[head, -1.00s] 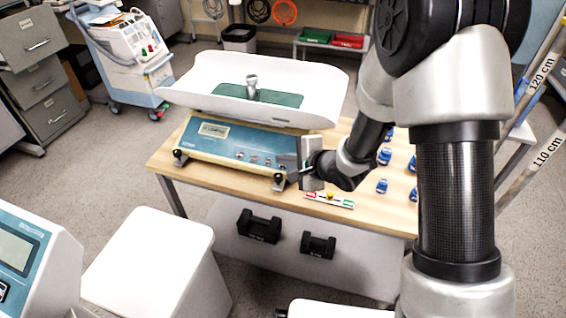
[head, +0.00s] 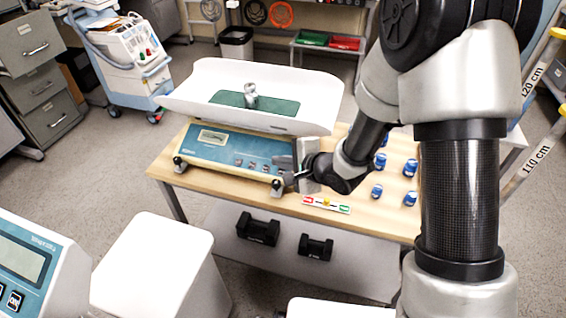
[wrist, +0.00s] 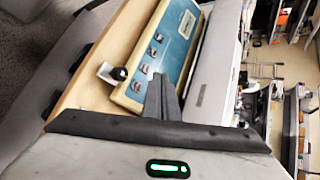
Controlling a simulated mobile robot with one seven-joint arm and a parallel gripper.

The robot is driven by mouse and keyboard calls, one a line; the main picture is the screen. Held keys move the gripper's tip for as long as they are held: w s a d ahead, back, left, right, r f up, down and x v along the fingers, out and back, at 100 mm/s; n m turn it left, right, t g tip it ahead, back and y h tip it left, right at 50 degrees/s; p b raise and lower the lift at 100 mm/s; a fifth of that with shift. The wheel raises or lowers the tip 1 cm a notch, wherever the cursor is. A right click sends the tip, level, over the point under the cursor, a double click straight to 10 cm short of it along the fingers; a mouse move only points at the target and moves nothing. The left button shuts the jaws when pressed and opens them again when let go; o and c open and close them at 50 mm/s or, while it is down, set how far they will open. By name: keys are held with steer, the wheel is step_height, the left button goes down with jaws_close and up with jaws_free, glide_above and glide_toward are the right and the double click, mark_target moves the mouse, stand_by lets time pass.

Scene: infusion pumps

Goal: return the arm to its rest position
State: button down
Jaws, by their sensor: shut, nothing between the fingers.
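My gripper (head: 287,172) is in front of the right end of the baby scale (head: 225,148), close to its front corner; I cannot tell whether they touch. Its dark fingers (wrist: 162,98) are together and empty in the wrist view, with the scale's blue panel (wrist: 180,35) just beyond them. My arm reaches in from the right of the head view, bent down over the wooden table.
The scale's white tray (head: 215,85) holds a metal weight (head: 251,95) on a green mat. Several blue weights (head: 410,168) and a small level (head: 326,204) sit on the table (head: 225,197). Dark dumbbell-like weights (head: 258,228) lie on the lower shelf. White boxes stand in front.

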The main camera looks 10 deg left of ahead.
steer(key=w+d+r+n+t+h, duration=0.2)
steer(key=d+r+n+h, duration=0.15)
steer(key=d+r, duration=0.65)
steer(key=s+d+r+n+g+h, duration=0.1)
steer(key=s+d+r+n+h, duration=0.3)
steer(key=s+d+r, duration=0.55)
steer(key=s+d+r+n+g, duration=0.2)
steer(key=s, duration=0.6)
steer(key=s+d+r+n+g, duration=0.1)
steer(key=s+d+r+n, duration=0.15)
steer(key=s, duration=0.65)
step_height(320, 180, up, 16)
steer(key=p, duration=1.7)
steer(key=shift+w+f+h, duration=0.2)
steer(key=shift+w+h, duration=0.1)
steer(key=shift+h, duration=0.05)
